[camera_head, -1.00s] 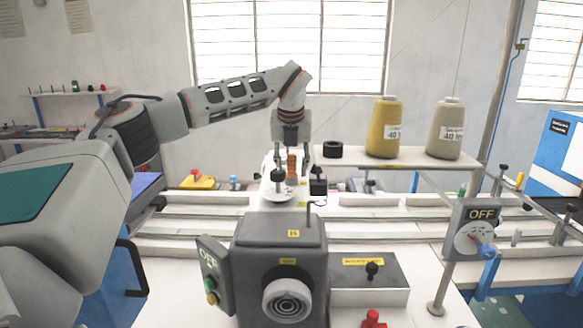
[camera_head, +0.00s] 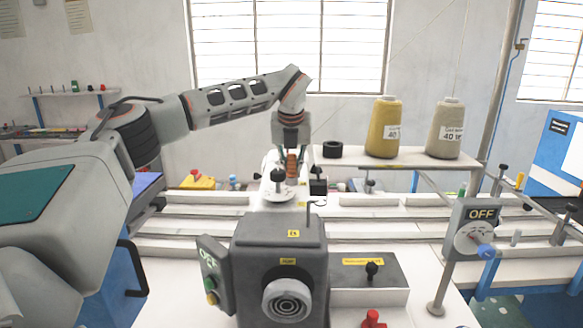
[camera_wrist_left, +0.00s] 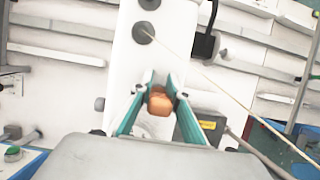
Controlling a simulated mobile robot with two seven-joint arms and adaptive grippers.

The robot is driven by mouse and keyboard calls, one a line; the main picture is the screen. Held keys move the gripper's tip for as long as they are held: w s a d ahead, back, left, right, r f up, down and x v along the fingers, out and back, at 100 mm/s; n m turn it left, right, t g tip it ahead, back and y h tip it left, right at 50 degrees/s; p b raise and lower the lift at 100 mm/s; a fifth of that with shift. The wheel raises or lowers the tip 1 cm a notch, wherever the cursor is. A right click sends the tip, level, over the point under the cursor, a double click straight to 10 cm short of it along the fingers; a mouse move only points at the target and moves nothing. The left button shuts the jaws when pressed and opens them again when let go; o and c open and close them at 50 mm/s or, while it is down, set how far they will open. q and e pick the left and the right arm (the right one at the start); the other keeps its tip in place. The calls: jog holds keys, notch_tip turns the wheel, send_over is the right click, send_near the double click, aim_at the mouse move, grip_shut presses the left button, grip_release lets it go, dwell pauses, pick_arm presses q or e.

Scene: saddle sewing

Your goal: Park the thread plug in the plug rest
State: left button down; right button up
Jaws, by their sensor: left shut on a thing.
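My left gripper (camera_head: 291,172) points down above the white arm of the machine, with its fingers shut on an upright brown piece (camera_head: 292,164). The left wrist view shows this brown piece (camera_wrist_left: 160,101) between the teal-edged fingers; I take it to be the thread plug. A thin thread (camera_wrist_left: 215,82) crosses that view from a dark round part (camera_wrist_left: 143,33) to the lower right. It passes beside the fingers, and I cannot tell whether it joins the brown piece. I cannot make out the plug rest for certain. My right gripper is not in view.
A black knob on a white disc (camera_head: 278,194) stands just left of the gripper. A small black block (camera_head: 318,187) is close on its right. A grey machine head (camera_head: 280,258) stands in front.

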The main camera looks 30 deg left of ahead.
aim_at(292, 157)
pick_arm(q)
jog(key=shift+r, duration=0.5)
jog(key=shift+r, duration=1.2)
notch_tip(292, 157, up, 4)
dwell(0.4)
